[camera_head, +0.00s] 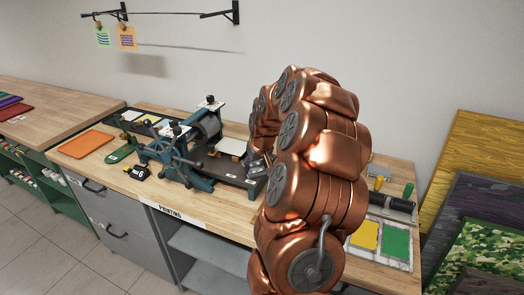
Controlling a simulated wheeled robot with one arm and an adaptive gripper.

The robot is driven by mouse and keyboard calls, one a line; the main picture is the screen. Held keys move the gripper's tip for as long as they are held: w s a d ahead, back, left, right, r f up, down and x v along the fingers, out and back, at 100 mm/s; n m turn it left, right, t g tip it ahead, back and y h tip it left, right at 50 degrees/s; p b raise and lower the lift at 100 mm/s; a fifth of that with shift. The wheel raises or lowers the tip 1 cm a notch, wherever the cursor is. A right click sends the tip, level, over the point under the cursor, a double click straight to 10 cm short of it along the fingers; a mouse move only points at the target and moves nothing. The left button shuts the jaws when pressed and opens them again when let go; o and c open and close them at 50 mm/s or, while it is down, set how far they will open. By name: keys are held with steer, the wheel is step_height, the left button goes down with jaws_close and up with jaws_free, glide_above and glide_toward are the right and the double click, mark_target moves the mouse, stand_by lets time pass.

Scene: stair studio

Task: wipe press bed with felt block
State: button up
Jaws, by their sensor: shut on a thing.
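The printing press (190,150) stands on the wooden bench, with a blue-green frame, a dark roller and a spoked hand wheel. Its dark flat press bed (222,166) runs to the right from under the roller. A pale flat piece (232,146) lies at the bed's far side. My gripper (258,166) is at the right end of the press bed, small and partly covered by my copper arm. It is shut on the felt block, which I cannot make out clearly. Whether the block touches the bed cannot be told.
An orange sheet (86,144) and a small black-and-yellow item (139,172) lie left of the press. A dark roller (391,205) and a tray with yellow and green panels (396,243) lie to the right. Coloured boards (480,165) lean at the wall. My arm hides the bench's middle.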

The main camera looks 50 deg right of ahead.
steer(key=r, duration=0.3)
steer(key=shift+s+r, duration=0.15)
steer(key=shift+s, duration=0.1)
steer(key=shift+r, duration=2.4)
steer(key=shift+f, duration=0.1)
steer(key=shift+s+d+f+b, duration=0.1)
steer(key=shift+d+f+b, duration=0.05)
steer(key=shift+b, duration=1)
